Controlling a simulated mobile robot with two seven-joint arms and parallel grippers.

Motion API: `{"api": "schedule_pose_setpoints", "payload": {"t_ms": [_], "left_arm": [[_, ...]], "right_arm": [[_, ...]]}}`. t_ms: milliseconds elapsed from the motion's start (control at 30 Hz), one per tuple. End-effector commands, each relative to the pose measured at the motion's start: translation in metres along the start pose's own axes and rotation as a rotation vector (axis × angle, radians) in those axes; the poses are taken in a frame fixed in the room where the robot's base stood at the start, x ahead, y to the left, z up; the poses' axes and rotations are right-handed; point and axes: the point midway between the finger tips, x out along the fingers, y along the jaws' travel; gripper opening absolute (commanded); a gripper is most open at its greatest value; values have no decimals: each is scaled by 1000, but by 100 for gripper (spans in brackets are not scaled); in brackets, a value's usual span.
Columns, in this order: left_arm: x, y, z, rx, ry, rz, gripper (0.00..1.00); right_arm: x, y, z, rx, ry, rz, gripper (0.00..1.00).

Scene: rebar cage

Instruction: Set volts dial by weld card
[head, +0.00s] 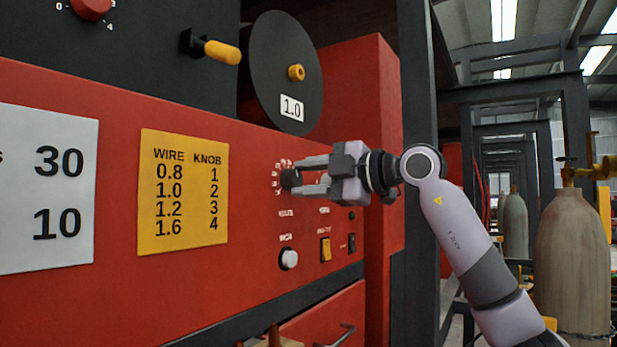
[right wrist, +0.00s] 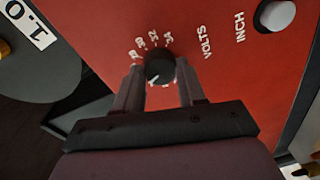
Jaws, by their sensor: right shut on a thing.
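The black volts dial (head: 289,179) sits on the red welder panel, and my right gripper (head: 303,178) reaches it from the right with its fingers around it. In the right wrist view the dial (right wrist: 160,69) sits between the two fingertips, beside the word VOLTS. Its scale numbers are small and hard to read; a pale pointer mark shows toward the dial's lower left. A yellow card (head: 183,193) lists WIRE 0.8, 1.0, 1.2, 1.6 against KNOB 1 to 4. A white card (head: 45,190), cut off at the left edge, shows 30 and 10. My left gripper is not in view.
A black wire spool (head: 275,75) carries a 1.0 label (head: 292,108). A red knob (head: 91,8) with a numbered scale is at top left, near a yellow-handled lever (head: 221,52). A white button (head: 289,259) and yellow switch (head: 326,250) sit below the dial. Gas cylinders (head: 573,255) stand right.

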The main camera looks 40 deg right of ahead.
Motion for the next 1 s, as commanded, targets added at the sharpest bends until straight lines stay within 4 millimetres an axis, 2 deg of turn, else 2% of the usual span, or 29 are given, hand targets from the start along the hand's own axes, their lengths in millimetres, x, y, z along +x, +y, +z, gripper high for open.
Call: {"api": "schedule_pose_setpoints", "payload": {"t_ms": [1000], "left_arm": [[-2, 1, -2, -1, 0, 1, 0]], "right_arm": [[0, -3, 0, 966, 56, 13, 9]]}}
